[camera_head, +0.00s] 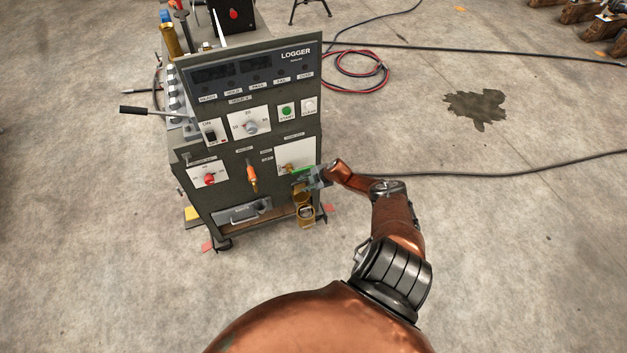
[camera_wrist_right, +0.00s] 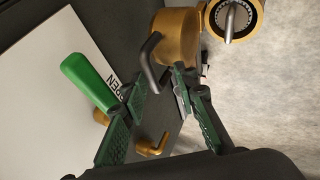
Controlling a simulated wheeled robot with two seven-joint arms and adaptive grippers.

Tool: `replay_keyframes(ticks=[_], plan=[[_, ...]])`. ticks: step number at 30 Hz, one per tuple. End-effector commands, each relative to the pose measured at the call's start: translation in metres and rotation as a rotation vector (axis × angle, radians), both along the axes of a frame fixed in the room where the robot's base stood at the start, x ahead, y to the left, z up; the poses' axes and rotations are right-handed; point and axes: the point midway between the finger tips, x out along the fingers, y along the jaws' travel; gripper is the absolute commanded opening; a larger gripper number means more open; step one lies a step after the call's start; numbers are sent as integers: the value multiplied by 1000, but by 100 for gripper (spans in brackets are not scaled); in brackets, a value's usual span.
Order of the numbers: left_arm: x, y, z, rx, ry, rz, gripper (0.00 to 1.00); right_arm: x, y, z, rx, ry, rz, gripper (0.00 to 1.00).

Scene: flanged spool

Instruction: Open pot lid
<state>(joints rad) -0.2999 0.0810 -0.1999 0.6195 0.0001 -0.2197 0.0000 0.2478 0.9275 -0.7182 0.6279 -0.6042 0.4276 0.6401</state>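A brass pot (camera_head: 305,212) is at the lower right of the logger cart's front. In the right wrist view its brass body (camera_wrist_right: 178,38) is at the top, with a dark bent rod (camera_wrist_right: 150,65) beside it. Right of it is a round brass-rimmed part with a dark ring and a metal loop handle (camera_wrist_right: 230,22); I cannot tell whether this is the lid. My right gripper (camera_head: 307,180) is at the panel just above the pot. In the wrist view its green-padded fingers (camera_wrist_right: 160,85) are apart, with the rod's end appearing between their tips; contact cannot be told. My left gripper is not in view.
The logger cart (camera_head: 240,145) has knobs and switches on its front. A green lever (camera_wrist_right: 88,82) by a white "OPEN" plate is close to my right gripper's finger. An orange handle (camera_head: 252,177) is to the left.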

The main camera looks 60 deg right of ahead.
Motion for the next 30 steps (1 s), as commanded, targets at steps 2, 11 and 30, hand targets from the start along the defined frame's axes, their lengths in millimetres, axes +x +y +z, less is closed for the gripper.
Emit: replay_keyframes(ticks=[2,11,30], plan=[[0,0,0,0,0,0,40,-7,-1,9,-1,0,3,27],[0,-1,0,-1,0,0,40,-35,-3,46,-1,-1,3,27],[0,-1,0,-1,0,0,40,-57,-3,75,1,-2,1,27]])
